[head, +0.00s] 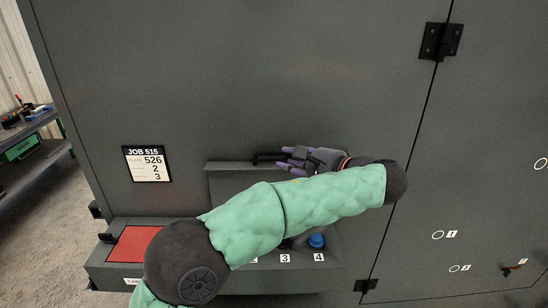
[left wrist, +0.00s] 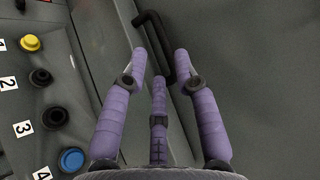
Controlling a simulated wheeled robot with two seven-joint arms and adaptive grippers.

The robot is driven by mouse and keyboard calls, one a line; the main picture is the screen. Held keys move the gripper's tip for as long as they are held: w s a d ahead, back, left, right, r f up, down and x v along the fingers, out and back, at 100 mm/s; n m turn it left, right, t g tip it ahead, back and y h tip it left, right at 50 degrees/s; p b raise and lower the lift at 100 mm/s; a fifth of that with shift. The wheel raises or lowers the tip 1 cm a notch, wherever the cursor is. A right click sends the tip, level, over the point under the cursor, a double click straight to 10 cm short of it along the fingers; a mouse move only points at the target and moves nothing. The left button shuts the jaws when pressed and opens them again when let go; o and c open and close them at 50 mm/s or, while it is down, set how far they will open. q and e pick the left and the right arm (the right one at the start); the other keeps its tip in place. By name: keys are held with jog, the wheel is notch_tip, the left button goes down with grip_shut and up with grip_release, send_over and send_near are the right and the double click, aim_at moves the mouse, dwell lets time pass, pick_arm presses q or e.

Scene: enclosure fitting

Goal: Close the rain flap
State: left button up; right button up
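The rain flap (head: 228,184) is a grey panel on the front of the dark enclosure, above a row of buttons. The buttons are uncovered, so the flap stands open. A black bent handle (head: 267,157) is at its upper edge; it also shows in the left wrist view (left wrist: 153,27). My left gripper (head: 287,159) is at the right of this handle. In the left wrist view its purple fingers (left wrist: 160,60) are spread, with part of the handle between their tips. I cannot tell whether they touch it. My forearm hides much of the flap. My right gripper is not in view.
A ledge below the flap holds a red panel (head: 133,246) and several buttons, including a blue one (head: 316,240). A job card (head: 147,164) is at the left. A hinge (head: 440,41) marks the door seam at the right. A workbench (head: 28,148) stands far left.

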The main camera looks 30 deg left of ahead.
aim_at(274, 166)
pick_arm(q)
jog(key=x, duration=0.6)
grip_shut()
